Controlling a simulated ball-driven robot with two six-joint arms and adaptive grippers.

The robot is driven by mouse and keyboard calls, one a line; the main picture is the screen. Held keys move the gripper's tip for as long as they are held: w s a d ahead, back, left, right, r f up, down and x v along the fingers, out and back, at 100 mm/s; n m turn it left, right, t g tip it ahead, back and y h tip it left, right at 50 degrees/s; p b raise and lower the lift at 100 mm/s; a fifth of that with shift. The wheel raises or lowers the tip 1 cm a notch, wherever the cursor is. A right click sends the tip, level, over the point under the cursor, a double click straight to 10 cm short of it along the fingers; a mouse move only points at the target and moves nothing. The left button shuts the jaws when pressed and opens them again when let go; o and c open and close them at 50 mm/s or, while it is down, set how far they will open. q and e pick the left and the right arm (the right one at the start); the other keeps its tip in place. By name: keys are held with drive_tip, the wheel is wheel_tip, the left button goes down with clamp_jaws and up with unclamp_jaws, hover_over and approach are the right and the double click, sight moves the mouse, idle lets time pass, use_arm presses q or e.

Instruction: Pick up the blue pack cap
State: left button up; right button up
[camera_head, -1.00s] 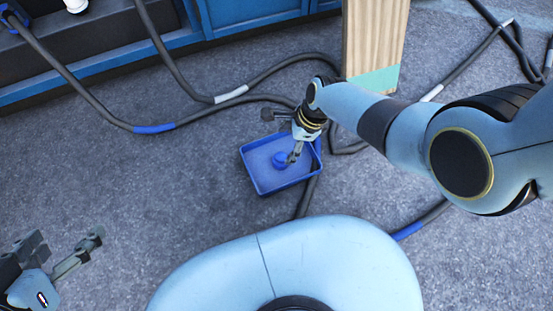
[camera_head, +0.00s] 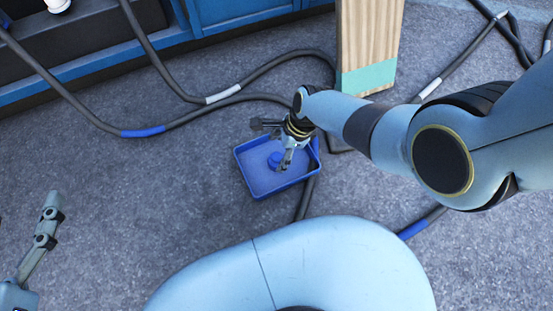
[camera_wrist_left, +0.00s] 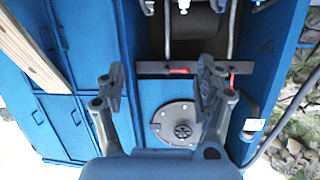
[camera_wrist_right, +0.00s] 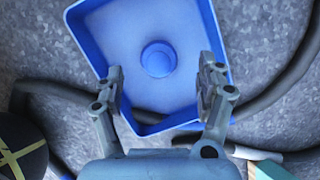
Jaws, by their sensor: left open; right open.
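The blue pack cap (camera_head: 274,159) is a small round blue piece in the blue tray (camera_head: 241,171). In the right wrist view the cap (camera_wrist_right: 158,59) lies near the middle of the tray (camera_wrist_right: 71,22). My right gripper (camera_head: 280,148) is over the tray, close to the cap. In the right wrist view its open fingers (camera_wrist_right: 160,88) are on either side below the cap, with nothing between them. My left gripper (camera_wrist_left: 160,85) is open and empty, facing a blue cabinet. In the head view only part of it shows at the lower left.
Grey cables (camera_head: 180,121) run over the floor behind and beside the tray. A wooden post (camera_head: 368,45) with a green base band stands behind it. A blue cabinet (camera_head: 233,12) stands at the back. The floor left of the tray is clear.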

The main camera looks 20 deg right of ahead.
sight(278, 156)
drive_tip(key=shift+b+x, duration=0.9)
drive_tip(key=shift+x, duration=0.15)
drive_tip(key=shift+b+x, duration=0.9)
drive_tip(key=shift+x, duration=0.2)
drive_tip(key=shift+s+d, duration=0.1)
use_arm(q)
drive_tip(key=w+d+r+m+t+h, duration=0.1)
drive_tip(key=r+t, duration=0.4)
drive_tip(key=r, duration=0.6)
drive_tip(key=w+d+r+m+t+h, duration=0.1)
drive_tip(key=w+r+m+t+h, duration=0.2)
drive_tip(key=r, duration=0.9)
drive_tip(key=t+h, duration=0.2)
drive_tip(key=shift+w+d+t, duration=0.3)
drive_tip(key=shift+w, duration=0.05)
use_arm(e)
drive_tip(key=c, duration=1.2)
